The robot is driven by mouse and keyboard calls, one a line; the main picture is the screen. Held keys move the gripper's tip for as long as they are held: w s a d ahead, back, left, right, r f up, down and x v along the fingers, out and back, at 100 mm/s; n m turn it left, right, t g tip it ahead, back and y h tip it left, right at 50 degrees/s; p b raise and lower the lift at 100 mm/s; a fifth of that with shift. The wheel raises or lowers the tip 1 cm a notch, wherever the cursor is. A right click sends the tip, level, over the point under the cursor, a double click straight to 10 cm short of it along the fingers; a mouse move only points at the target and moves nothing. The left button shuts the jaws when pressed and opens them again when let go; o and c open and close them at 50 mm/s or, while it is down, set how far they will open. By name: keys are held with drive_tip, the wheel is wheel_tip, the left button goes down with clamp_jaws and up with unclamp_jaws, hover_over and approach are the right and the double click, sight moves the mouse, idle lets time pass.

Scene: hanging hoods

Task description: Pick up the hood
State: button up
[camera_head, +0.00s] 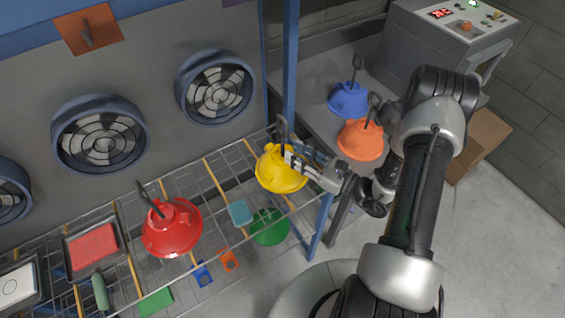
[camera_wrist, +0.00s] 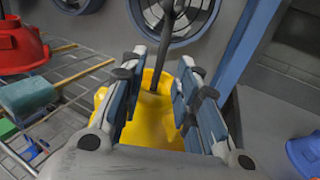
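A yellow hood (camera_head: 279,172) with an upright dark hook stem sits on the wire rack. In the wrist view the yellow hood (camera_wrist: 152,118) is straight ahead, partly hidden behind my fingers. My gripper (camera_head: 291,150) is at the hood's right side near the stem. In the wrist view my gripper (camera_wrist: 163,72) is open, with the dark stem showing between its two fingers. I cannot tell whether either finger touches the stem. A red hood (camera_head: 172,230) stands farther left on the rack. A blue hood (camera_head: 348,100) and an orange hood (camera_head: 360,140) stand on a grey table.
The wire rack (camera_head: 205,175) also carries a tray with a red block (camera_head: 92,247) and a teal sponge (camera_head: 240,212). A green round thing (camera_head: 268,227) shows below the rack. A blue post (camera_head: 290,60) rises close behind my gripper. Fans line the wall.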

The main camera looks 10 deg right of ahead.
sight(282, 152)
drive_tip(key=x, duration=0.5)
drive_tip(key=shift+w+a, duration=0.25)
drive_tip(key=shift+w, duration=0.05)
clamp_jaws()
idle(0.6)
